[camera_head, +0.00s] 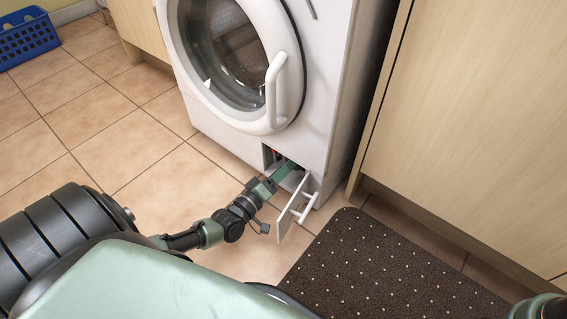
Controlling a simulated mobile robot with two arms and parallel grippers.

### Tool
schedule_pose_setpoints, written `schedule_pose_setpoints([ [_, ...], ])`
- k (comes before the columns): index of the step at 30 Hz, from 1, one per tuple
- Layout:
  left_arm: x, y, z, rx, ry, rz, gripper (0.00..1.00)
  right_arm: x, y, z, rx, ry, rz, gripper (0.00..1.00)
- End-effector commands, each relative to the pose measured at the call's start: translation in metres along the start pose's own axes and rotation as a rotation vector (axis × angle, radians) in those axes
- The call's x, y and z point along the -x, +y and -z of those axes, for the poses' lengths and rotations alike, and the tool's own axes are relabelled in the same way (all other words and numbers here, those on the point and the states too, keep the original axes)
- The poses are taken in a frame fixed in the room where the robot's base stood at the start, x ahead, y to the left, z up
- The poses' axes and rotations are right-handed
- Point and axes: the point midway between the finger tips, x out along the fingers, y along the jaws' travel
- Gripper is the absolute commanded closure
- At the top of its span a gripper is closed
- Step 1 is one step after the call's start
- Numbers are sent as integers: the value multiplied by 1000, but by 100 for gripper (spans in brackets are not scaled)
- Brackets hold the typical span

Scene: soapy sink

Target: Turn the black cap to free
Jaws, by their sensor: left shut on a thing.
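The white washing machine (222,130) has a small open compartment (266,152) low at its front right. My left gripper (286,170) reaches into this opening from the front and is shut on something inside. The black cap cannot be made out; my gripper and the compartment's edge hide that spot. My right gripper is not in view; only a piece of my right arm shows at the bottom right corner.
The washer's round door (290,60) with a white handle is shut above the compartment. A dark dotted mat (385,270) lies at the front right, beside a wooden cabinet (480,120). A blue basket (28,40) stands far left. Tiled floor on the left is clear.

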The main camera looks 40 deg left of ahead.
Motion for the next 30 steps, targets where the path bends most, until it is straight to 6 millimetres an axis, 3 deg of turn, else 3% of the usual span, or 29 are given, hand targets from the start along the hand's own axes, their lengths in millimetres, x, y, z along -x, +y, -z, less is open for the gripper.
schedule_pose_setpoints([
  [15, 0, -2, -1, 418, -1, 1, 86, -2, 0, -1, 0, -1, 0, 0],
  [30, 0, -2, -1, 554, 0, 2, 86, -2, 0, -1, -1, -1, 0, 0],
])
